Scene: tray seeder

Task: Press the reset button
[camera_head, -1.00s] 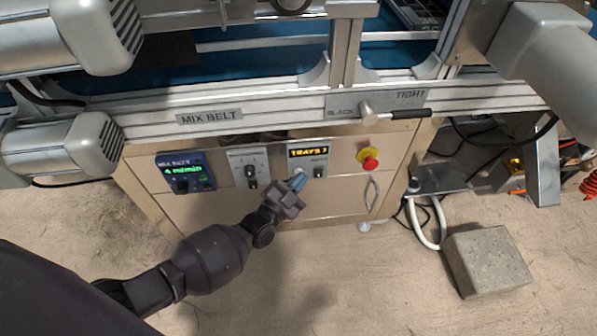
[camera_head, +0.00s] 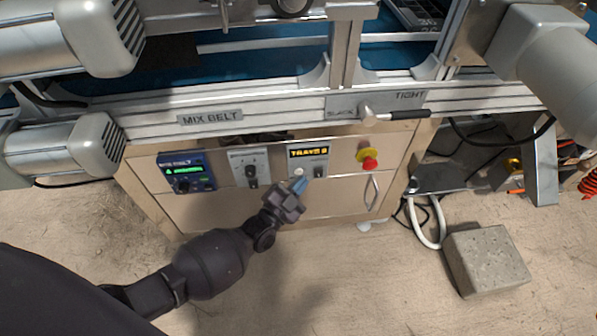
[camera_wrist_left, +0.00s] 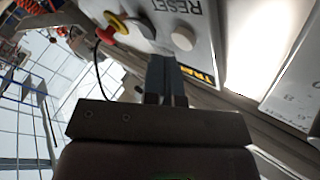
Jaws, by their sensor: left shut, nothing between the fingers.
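The tray counter panel (camera_head: 308,153) is on the front of the cabinet, with a lit yellow display reading TRAYS and a digit I cannot read surely. Its pale round reset button (camera_head: 298,172) sits at the panel's lower left. In the left wrist view the white button (camera_wrist_left: 183,38) shows beside the upside-down word RESET. My left gripper (camera_head: 299,185) is shut and empty, its bluish fingertips just below the button. In the wrist view the fingertips (camera_wrist_left: 163,60) lie a little off the button's side; whether they touch the panel is unclear. My right gripper is out of view.
A red emergency knob on yellow (camera_head: 369,160) is right of the counter. A dial panel (camera_head: 249,168) and the blue mix belt panel (camera_head: 187,172) are to the left. The conveyor rail (camera_head: 270,115) overhangs above. A concrete block (camera_head: 486,262) stands on the floor at right.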

